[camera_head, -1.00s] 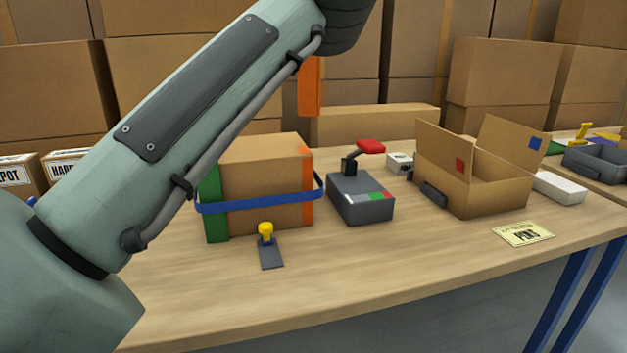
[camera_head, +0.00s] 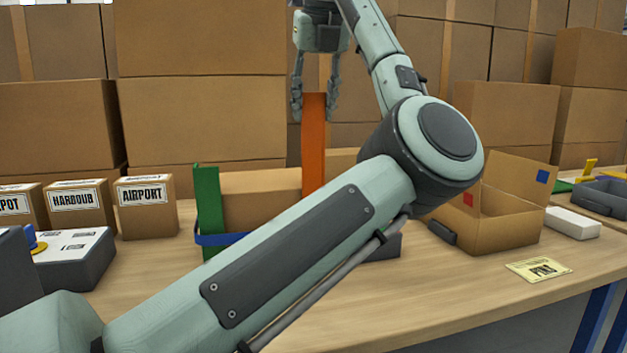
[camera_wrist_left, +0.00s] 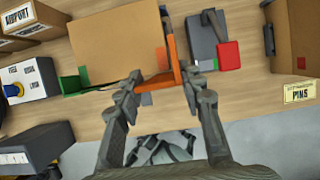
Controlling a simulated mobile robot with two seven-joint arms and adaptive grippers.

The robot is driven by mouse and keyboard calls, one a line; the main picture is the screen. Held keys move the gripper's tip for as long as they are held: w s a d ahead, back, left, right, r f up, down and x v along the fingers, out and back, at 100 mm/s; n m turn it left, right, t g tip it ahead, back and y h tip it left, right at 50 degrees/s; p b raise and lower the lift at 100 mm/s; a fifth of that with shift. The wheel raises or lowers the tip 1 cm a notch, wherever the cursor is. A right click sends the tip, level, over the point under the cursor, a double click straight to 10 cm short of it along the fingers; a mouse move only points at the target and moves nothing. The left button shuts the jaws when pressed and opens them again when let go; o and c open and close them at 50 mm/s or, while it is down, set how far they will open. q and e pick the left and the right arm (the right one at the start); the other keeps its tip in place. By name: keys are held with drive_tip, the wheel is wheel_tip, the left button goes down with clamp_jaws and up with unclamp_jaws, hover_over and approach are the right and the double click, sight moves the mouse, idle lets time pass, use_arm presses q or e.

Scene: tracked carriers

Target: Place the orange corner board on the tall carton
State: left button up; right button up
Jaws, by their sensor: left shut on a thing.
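The tall carton (camera_head: 262,190) stands on the table with a green corner board (camera_head: 207,205) on its left corner and a blue strap (camera_head: 222,239) low around it. My left gripper (camera_head: 315,103) points down, shut on the upper end of the upright orange corner board (camera_head: 314,145). The board's lower end is hidden behind my left arm. In the left wrist view, the orange board (camera_wrist_left: 172,58) is at the near right corner of the carton (camera_wrist_left: 115,35), between my fingers (camera_wrist_left: 164,84); I cannot tell whether it touches. My right gripper is out of view.
A dark device with a red lever (camera_wrist_left: 228,55) stands close right of the carton. An open carton (camera_head: 500,220), a PINS card (camera_head: 538,270) and a white box (camera_head: 573,223) are farther right. Labelled boxes (camera_head: 146,205) stand left; stacked cartons fill the back.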

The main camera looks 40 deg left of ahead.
sight(314, 168)
use_arm(q)
wheel_tip(314, 168, down, 8)
drive_tip(key=shift+r, duration=0.1)
drive_tip(key=shift+f+b, duration=0.4)
drive_tip(key=shift+f, duration=1.75)
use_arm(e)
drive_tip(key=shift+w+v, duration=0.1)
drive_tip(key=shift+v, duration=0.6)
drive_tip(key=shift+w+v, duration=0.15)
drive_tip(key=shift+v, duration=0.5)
use_arm(q)
drive_tip(key=shift+f, duration=0.15)
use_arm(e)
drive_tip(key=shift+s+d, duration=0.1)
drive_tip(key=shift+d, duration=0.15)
use_arm(q)
drive_tip(key=o, duration=1.2)
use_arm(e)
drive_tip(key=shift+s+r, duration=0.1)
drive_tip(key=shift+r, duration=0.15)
use_arm(q)
drive_tip(key=shift+o, duration=0.2)
